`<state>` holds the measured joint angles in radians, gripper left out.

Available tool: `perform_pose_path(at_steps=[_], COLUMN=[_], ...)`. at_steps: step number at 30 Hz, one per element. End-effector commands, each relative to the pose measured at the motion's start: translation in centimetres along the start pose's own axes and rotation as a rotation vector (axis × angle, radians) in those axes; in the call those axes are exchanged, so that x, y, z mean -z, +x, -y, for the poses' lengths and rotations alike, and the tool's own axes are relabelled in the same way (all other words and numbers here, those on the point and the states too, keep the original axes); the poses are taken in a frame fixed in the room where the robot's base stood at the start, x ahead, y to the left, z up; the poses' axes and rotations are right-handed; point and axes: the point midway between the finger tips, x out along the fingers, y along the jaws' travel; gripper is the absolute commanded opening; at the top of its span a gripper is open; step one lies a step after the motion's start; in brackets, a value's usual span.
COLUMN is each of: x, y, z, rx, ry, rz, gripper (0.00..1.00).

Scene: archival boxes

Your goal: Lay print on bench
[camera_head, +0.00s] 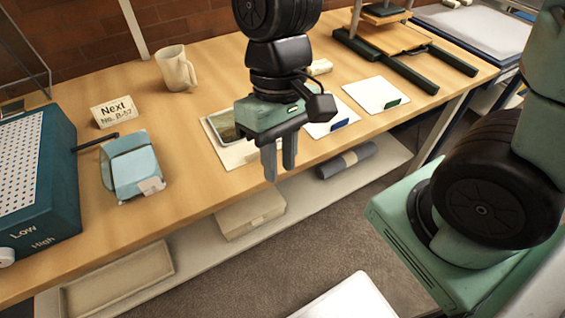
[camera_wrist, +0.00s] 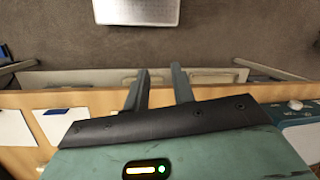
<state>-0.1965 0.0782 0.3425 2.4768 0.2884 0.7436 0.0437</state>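A print (camera_head: 223,125) with a dark greenish picture lies on a pale sheet or folder (camera_head: 236,155) on the wooden bench (camera_head: 215,75). My gripper hides its right part in the head view. My gripper (camera_head: 280,171) hangs in front of it, fingers pointing down, apart and with nothing between them. In the wrist view the fingers (camera_wrist: 160,70) are also apart and empty, over the bench's front edge and the lower shelf. The print is not clearly visible in the wrist view.
A white sheet with a green tab (camera_head: 376,94) and another with a blue tab (camera_head: 327,122) lie to the right. At left are a mug (camera_head: 176,69), a sign (camera_head: 118,111), a blue packet (camera_head: 133,170) and a teal machine (camera_head: 40,180).

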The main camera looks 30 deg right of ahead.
Motion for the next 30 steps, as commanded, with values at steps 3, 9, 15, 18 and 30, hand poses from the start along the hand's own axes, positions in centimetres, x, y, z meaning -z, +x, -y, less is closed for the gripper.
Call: perform_pose_path(at_steps=[3,9,15,18,30], x=[-1.9,-3.0,-3.0,-3.0,-3.3], y=[-0.7,-1.2,-1.2,-1.2,-2.7], z=[1.6,2.5,2.5,2.5,2.7], rx=[-0.1,-0.166,-0.168,-0.167,-0.166], ry=[-0.236,-0.4,-0.406,-0.404,-0.403], rz=[-0.099,-0.169,-0.171,-0.171,-0.17], gripper=[0.25,0.25,0.25,0.25,0.25])
